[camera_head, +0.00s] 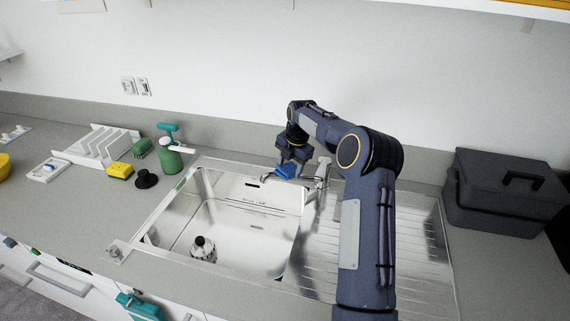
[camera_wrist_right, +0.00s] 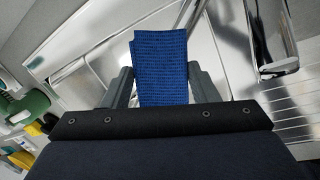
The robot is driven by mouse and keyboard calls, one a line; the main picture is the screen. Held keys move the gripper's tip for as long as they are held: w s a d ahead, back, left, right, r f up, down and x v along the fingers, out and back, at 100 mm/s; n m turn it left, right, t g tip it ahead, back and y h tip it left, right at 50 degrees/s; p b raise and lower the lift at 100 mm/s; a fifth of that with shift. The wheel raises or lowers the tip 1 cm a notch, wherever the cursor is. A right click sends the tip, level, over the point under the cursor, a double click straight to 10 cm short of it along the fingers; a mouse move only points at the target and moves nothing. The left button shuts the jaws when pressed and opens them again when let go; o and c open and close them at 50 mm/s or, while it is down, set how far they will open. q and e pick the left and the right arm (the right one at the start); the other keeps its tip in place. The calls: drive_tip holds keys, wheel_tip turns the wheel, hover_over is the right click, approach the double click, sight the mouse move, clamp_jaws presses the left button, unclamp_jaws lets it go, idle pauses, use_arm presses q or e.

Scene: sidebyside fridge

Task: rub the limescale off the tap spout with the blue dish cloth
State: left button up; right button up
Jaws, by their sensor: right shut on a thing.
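The blue dish cloth (camera_head: 285,171) is held by my right gripper (camera_head: 291,163) above the back right part of the sink. In the right wrist view the cloth (camera_wrist_right: 161,68) sticks out between the two fingers of the gripper (camera_wrist_right: 158,90), which are shut on it. The tap (camera_head: 322,172) stands behind the sink, close to the cloth on the right. In the right wrist view a metal tap part (camera_wrist_right: 280,60) shows to the right of the cloth, with a visible gap. I cannot make out limescale on it. My left gripper is not in view.
The steel sink (camera_head: 172,207) has a dark-topped object (camera_head: 203,248) in it. The drainboard (camera_head: 415,240) lies right, partly behind my arm. A black toolbox (camera_head: 505,190) stands farther right.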

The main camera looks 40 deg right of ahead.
drive_tip(key=shift+s+d+f, duration=0.2)
drive_tip(key=shift+d+f, duration=0.15)
drive_tip(key=shift+d, duration=0.3)
drive_tip(key=shift+d+r+p, duration=0.3)
drive_tip(key=shift+r+p, duration=0.3)
drive_tip(key=shift+r, duration=0.05)
drive_tip(key=shift+d+r+p, duration=0.25)
drive_tip(key=shift+r+p, duration=0.3)
drive_tip(key=shift+r, duration=0.05)
drive_tip(key=shift+s+d+r, duration=0.15)
drive_tip(key=shift+d+r, duration=0.15)
drive_tip(key=shift+r, duration=0.4)
drive_tip(key=shift+s+d+r, duration=0.1)
drive_tip(key=shift+d+r, duration=0.25)
drive_tip(key=shift+r, duration=0.5)
drive_tip(key=r, duration=0.1)
drive_tip(key=d+r, duration=0.1)
drive_tip(key=shift+s+d+r, duration=0.1)
drive_tip(key=shift+r, duration=0.25)
